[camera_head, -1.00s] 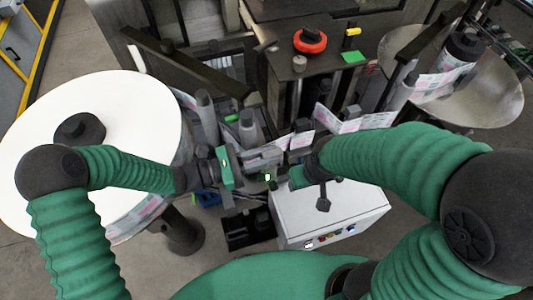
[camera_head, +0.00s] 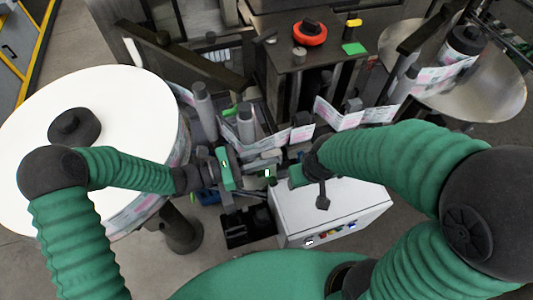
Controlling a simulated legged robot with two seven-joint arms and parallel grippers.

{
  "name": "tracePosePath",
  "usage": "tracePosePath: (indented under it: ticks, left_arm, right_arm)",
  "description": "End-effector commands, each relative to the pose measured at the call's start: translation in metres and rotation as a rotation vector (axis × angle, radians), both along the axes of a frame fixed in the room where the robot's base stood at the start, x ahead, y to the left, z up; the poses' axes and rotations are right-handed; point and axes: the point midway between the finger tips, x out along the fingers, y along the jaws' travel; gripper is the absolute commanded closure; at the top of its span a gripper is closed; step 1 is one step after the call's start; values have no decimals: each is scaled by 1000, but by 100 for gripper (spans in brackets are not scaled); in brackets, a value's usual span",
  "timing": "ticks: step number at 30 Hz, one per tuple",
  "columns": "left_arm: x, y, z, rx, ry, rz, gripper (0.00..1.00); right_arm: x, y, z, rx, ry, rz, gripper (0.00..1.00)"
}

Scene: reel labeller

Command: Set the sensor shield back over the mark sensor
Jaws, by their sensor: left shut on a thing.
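My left gripper (camera_head: 236,168) reaches in from the left near the middle of the machine. It is shut on a small grey part, likely the sensor shield (camera_head: 262,160), though my jaws hide much of it. My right gripper (camera_head: 272,178) comes in from the right above the white control box, close to the left one. Its fingers are small and partly hidden, so I cannot tell whether they are open. The mark sensor cannot be made out clearly among the parts between the two grippers.
A large white reel (camera_head: 140,100) stands at the left and a metal reel disc (camera_head: 490,95) at the right. The printed label web (camera_head: 350,118) runs through rollers. The white control box (camera_head: 335,212) with buttons sits below my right arm. A red knob (camera_head: 310,35) stands behind.

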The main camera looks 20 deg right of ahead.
Motion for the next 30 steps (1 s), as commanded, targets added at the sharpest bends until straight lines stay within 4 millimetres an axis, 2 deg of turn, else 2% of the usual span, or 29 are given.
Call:
tracePosePath:
  ticks: [12,20,21,27,30]
  left_arm:
    - [0,0,-18,-1,0,0,100]
    - [0,0,-18,-1,-1,0,100]
    - [0,0,-18,-1,-1,0,79]
    - [0,0,-18,0,0,0,55]
    - [0,0,-18,0,0,0,55]
  right_arm:
    - [0,0,-13,0,0,0,46]
    - [0,0,-13,0,0,0,46]
    - [0,0,-13,0,0,0,46]
    - [0,0,-13,0,0,0,46]
    - [0,0,-13,0,0,0,46]
